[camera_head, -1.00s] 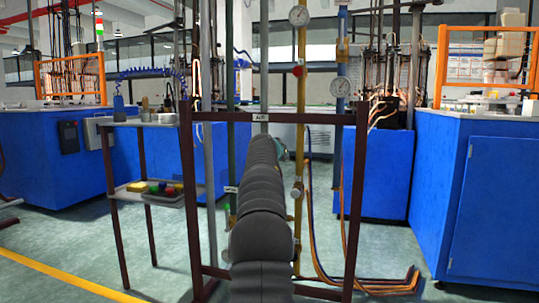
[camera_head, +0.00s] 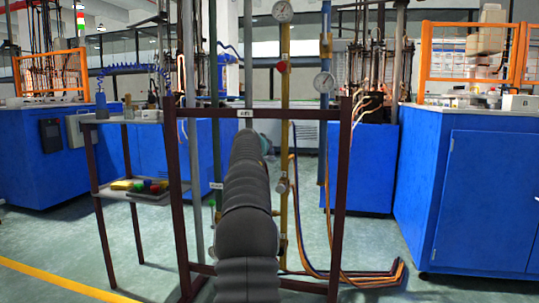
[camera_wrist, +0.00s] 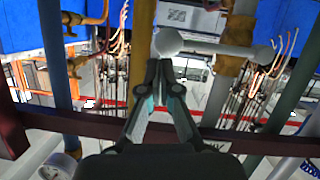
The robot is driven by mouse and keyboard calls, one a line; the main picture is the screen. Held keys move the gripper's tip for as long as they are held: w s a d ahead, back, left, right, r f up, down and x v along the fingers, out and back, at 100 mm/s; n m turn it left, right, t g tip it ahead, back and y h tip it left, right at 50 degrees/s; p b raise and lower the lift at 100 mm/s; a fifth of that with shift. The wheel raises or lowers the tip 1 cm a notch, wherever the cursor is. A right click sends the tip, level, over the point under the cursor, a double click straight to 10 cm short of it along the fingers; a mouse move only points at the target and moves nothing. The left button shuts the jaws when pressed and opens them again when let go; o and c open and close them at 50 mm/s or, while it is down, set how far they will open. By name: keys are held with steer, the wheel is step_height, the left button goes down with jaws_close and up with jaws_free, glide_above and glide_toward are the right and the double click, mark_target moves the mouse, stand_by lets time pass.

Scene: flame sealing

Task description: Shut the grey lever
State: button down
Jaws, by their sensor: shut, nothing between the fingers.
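In the head view, my dark arm stands in front of the pipes and hides my gripper. A small metal fitting (camera_head: 282,186) shows on the yellow pipe there; I cannot tell whether it is the lever.
A dark red frame (camera_head: 338,200) stands around the pipes. A side table (camera_head: 150,195) holds coloured items. A blue cabinet (camera_head: 475,190) stands at right.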

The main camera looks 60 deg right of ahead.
steer(key=r+b+v, duration=0.2)
steer(key=v, duration=1)
steer(key=shift+w, duration=0.4)
steer(key=shift+d, duration=0.15)
